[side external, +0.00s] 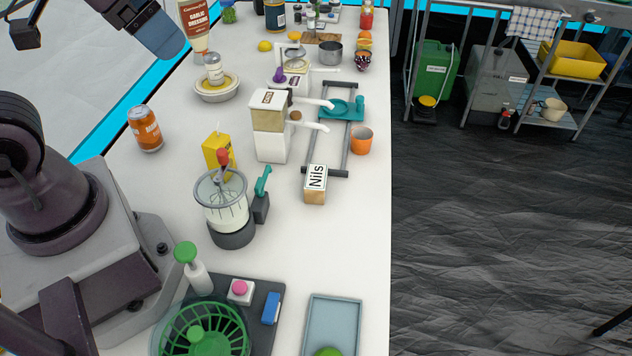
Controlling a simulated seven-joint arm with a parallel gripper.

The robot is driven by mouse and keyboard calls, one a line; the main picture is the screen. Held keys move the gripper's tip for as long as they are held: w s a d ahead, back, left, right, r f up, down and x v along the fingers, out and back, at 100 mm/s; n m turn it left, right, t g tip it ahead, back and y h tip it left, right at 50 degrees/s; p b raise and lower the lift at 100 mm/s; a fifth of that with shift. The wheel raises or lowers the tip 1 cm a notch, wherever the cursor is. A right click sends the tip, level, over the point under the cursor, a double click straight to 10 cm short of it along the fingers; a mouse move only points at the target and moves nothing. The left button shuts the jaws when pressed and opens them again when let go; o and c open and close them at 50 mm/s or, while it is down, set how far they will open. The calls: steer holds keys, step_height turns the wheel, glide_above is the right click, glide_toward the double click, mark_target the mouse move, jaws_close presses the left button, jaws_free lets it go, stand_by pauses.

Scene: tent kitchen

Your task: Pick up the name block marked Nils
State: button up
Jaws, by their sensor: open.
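The name block marked Nils (315,184) is a small wooden block with a white face and black lettering. It stands on the white table (350,240), right of the middle, near the table's right edge. It is by the near crossbar of a dark two-rail frame (347,140) and overlaps it in the picture; I cannot tell whether they touch. Nothing holds the block. The jaws of my gripper do not show in the side external view.
A white dispenser (271,146) stands left of the block, an orange cup (361,140) behind it. A mixer jar (224,205) with a teal-handled item (262,195) stands front left. A blue-grey tray (333,322) lies in front. The table between block and tray is clear.

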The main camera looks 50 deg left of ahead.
steer(key=w+d+f+m+g+y, duration=0.2)
steer(key=w+f+m+g+y, duration=0.25)
steer(key=f+m, duration=0.3)
steer(key=m+t+y, duration=0.6)
steer(key=m+t, duration=0.2)
steer(key=m, duration=1.1)
glide_toward(314, 192)
steer(key=shift+s+d+r+h, duration=0.15)
steer(key=shift+s+d+r, duration=0.05)
steer(key=shift+s+r, duration=0.3)
steer(key=shift+s+d+r+h, duration=0.1)
steer(key=shift+s+d+r, duration=0.1)
steer(key=shift+s+r, duration=0.3)
steer(key=shift+f, duration=0.3)
steer(key=x, duration=0.7)
steer(key=shift+w+a+f, duration=0.15)
steer(key=shift+w+f, duration=0.05)
steer(key=shift+w, duration=0.15)
steer(key=x, duration=0.5)
steer(key=shift+w+f, duration=0.1)
steer(key=shift+w, duration=0.05)
steer(key=shift+c, duration=0.2)
